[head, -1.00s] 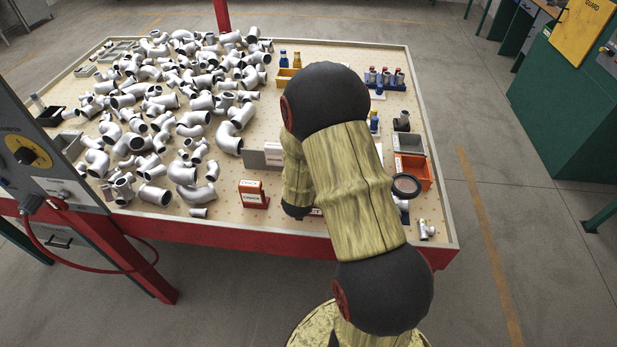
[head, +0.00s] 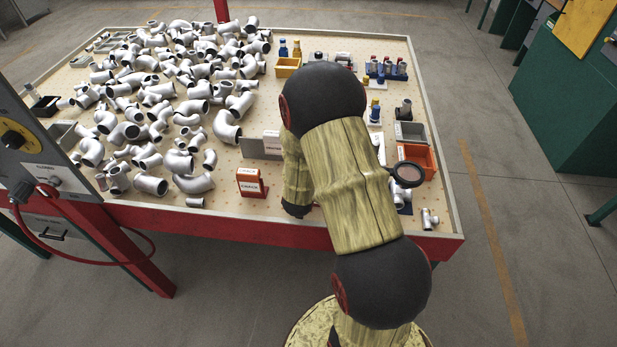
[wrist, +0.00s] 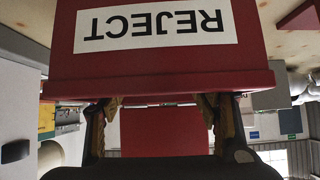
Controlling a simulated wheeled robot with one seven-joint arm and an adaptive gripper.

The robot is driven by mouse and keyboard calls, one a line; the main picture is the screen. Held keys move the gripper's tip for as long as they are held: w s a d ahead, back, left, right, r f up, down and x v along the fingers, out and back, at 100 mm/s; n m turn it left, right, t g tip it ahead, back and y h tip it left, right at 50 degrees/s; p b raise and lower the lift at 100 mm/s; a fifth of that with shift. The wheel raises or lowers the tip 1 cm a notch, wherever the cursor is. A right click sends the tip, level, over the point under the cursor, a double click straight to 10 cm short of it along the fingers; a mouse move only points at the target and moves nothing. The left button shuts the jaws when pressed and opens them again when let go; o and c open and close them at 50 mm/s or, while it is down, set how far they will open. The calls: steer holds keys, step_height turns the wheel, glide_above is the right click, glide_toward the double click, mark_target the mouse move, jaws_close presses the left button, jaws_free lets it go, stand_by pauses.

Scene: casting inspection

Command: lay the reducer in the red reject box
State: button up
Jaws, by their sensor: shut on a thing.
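In the wrist view a red box wall (wrist: 258,60) with an upside-down REJECT label fills the upper part, very close. My gripper (wrist: 158,103) is at the wall's edge, one finger on each side, with the fingertips hidden behind the wall. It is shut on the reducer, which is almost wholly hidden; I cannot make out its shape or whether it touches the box. In the head view my own arm covers the gripper, the reducer and the reject box.
An orange bin (head: 428,160) and a grey bin (head: 410,131) stand on the right of the table. Many pipe fittings (head: 160,110) crowd the left side. A black ring (head: 407,174) stands right of my arm.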

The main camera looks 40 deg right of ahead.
steer(key=shift+f+b, duration=0.3)
steer(key=shift+f, duration=0.05)
steer(key=o, duration=2)
steer(key=shift+o, duration=0.5)
steer(key=v, duration=1.2)
